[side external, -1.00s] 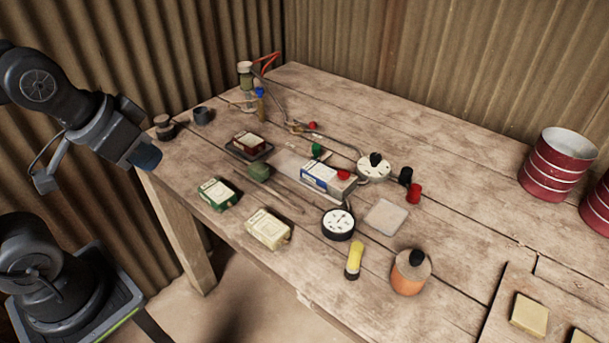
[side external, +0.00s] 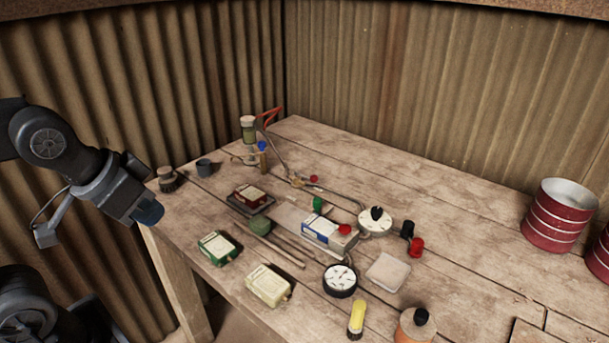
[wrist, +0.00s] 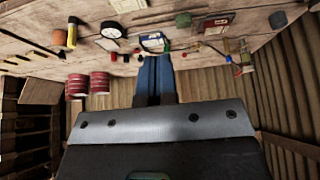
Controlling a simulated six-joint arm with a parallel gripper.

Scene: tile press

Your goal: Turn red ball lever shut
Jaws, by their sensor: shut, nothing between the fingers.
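A small red ball (side external: 314,178) sits at a brass fitting (side external: 298,182) on the bent grey pipe (side external: 345,199) toward the back of the bench. It looks like the ball end of a lever; the lever's angle is too small to tell. My gripper (side external: 150,213) is high at the left, off the bench's left edge and well away from the red ball. Its blue fingers (wrist: 155,78) are together with nothing between them in the wrist view.
A blue-topped fitting (side external: 262,146) and a green knob (side external: 318,205) are near the pipe. A white dial (side external: 375,220), a blue-white box (side external: 326,228), a gauge (side external: 340,281) and several small boxes crowd the middle. Red tins (side external: 559,215) stand right; the back right is clear.

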